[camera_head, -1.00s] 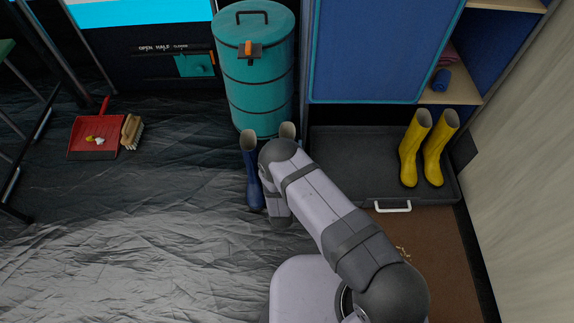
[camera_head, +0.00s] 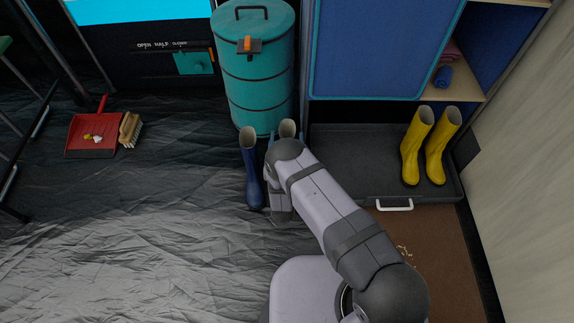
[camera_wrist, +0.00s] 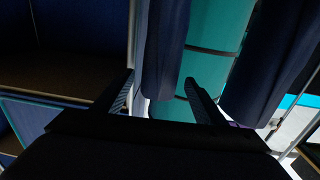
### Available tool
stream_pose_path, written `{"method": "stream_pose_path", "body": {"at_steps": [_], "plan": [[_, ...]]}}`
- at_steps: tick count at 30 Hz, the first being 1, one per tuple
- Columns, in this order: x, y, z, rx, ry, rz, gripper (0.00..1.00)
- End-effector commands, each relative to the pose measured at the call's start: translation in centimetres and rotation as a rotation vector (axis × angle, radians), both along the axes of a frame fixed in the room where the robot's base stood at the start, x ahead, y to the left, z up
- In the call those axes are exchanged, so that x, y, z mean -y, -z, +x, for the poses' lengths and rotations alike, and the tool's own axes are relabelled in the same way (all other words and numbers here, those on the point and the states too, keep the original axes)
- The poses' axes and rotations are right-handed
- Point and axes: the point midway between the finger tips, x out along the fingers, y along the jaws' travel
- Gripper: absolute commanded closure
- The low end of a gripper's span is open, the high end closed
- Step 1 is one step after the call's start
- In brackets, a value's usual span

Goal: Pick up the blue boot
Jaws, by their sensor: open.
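Two dark blue boots stand upright on the floor in front of the teal canister. The left blue boot (camera_head: 252,172) shows nearly whole in the head view. Only the top of the right blue boot (camera_head: 287,129) shows; my arm hides the rest. In the wrist view, one blue boot (camera_wrist: 166,45) appears between and beyond my open fingers, and the other blue boot (camera_wrist: 272,62) is to the right, outside the right finger. My gripper (camera_wrist: 159,78) is open and empty. I cannot tell whether a finger touches the boot. In the head view the fingers are mostly hidden by my arm.
The teal canister (camera_head: 254,75) stands right behind the boots. A dark tray (camera_head: 352,160) with yellow boots (camera_head: 418,147) lies to the right, below a blue cabinet (camera_head: 385,50). A red dustpan (camera_head: 92,135) and brush (camera_head: 130,129) lie left. The floor in front left is clear.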

Motion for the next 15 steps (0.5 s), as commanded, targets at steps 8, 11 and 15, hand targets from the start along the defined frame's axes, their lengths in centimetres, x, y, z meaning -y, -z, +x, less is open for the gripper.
{"method": "stream_pose_path", "body": {"at_steps": [8, 11, 15], "plan": [[0.3, 0.3, 3.2, 0.002, 0.001, 0.002, 0.35], [0.2, 0.2, 3.5, 0.001, 0.0, 0.0, 0.35], [0.2, 0.1, 3.5, 0.0, 0.0, 0.0, 0.35]]}}
